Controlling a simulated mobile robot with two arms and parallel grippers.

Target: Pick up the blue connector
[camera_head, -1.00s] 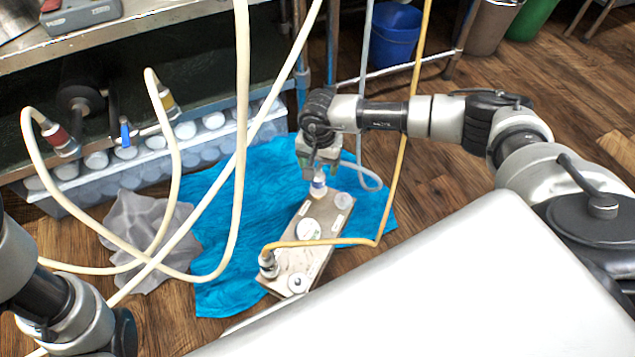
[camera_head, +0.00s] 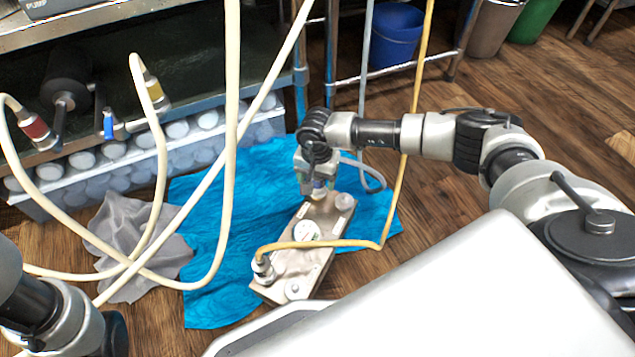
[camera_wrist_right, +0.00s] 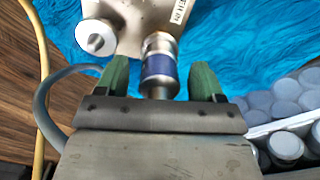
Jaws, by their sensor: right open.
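The blue connector (camera_wrist_right: 159,72) is a metal fitting with a blue band, standing at the end of the beige plate (camera_head: 315,255). In the head view it is mostly hidden by my right gripper (camera_head: 318,190). In the right wrist view, my right gripper (camera_wrist_right: 160,75) is open, with one green finger on each side of the connector and a visible gap on both sides. A grey-blue hose (camera_wrist_right: 50,110) loops behind the gripper; its end is hidden there. My left gripper is out of view; only part of the left arm shows.
Cream hoses (camera_head: 228,150) hang across the left. A crate of white-capped bottles (camera_head: 150,160) stands behind. A blue bucket (camera_head: 395,40) is farther back.

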